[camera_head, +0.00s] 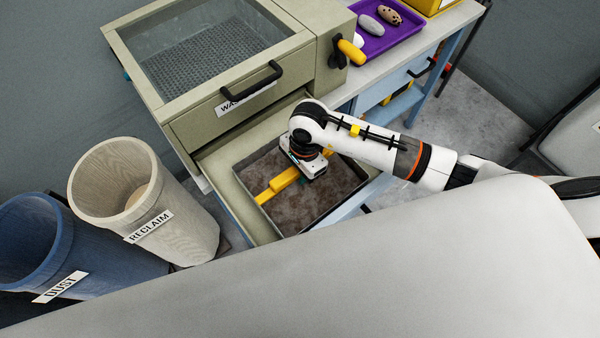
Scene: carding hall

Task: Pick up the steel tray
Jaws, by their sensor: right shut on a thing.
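The steel tray (325,211) is a dark, shallow rectangular pan with a thin rim and a brownish grey mottled layer in it. It sits inside a pulled-out drawer of the beige cabinet. My right gripper (297,173) is over the middle of the tray and shut on it. Yellow parts run across the tray from its left rim to its right rim under the wrist; I cannot tell whether they are fingers or a handle. The wrist hides part of the tray. I cannot tell whether the tray is clear of the drawer floor. My left gripper is not in view.
The beige cabinet (190,127), with a glass-topped mesh box, stands behind the open drawer (238,203). A pale RECLAIM bin (185,238) and a blue DUST bin (85,262) stand left. A purple tray (393,42) with several rounded objects lies on the counter at the back right.

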